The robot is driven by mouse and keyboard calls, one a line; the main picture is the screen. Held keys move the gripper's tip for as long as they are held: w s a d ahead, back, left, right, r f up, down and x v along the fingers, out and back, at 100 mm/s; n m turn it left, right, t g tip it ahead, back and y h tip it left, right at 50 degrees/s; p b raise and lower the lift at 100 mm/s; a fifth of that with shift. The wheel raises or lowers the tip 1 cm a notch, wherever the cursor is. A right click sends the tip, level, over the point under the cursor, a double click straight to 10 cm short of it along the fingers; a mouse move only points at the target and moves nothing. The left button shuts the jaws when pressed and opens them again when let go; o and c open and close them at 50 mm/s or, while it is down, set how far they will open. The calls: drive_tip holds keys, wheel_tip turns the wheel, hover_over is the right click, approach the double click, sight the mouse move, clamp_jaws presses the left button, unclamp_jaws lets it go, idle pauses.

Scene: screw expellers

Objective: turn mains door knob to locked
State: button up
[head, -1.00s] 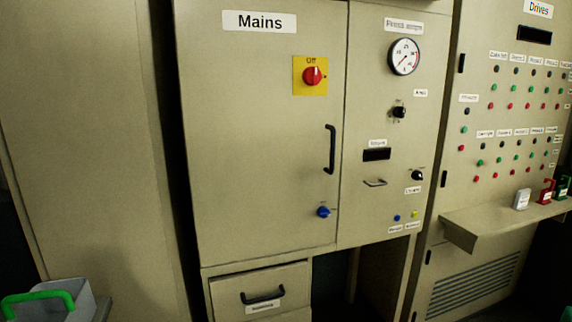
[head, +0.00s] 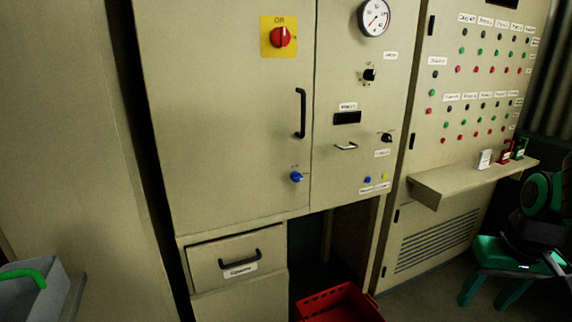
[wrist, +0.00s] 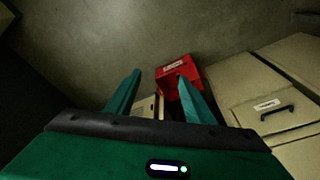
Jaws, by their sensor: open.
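The mains door (head: 225,120) is a beige cabinet door and looks shut. A blue knob (head: 296,177) sits near its lower right corner, below the black door handle (head: 300,113). Tiny labels beside the knob are too small to read, so I cannot tell its setting. My green gripper (head: 483,300) is at the lower right of the head view, pointing down, well away from the knob. The wrist view shows its two fingers apart and empty (wrist: 160,90); the knob is not visible there.
A red crate (head: 340,303) stands on the floor in the opening below the cabinet. A drawer (head: 235,255) is under the door. A shelf (head: 430,192) juts out at right, below the button panel. A grey bin with a green handle (head: 45,300) is at lower left.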

drive_tip(key=w+a+f+n+t, duration=0.2)
drive_tip(key=w+a+n, duration=0.2)
drive_tip(key=w, duration=0.7)
drive_tip(key=n+t+y, duration=0.3)
drive_tip(key=t+y, duration=0.4)
drive_tip(key=t, duration=0.6)
approach(299, 178)
drive_tip(key=shift+x, duration=4.55)
drive_tip(key=shift+c, duration=0.6)
clamp_jaws()
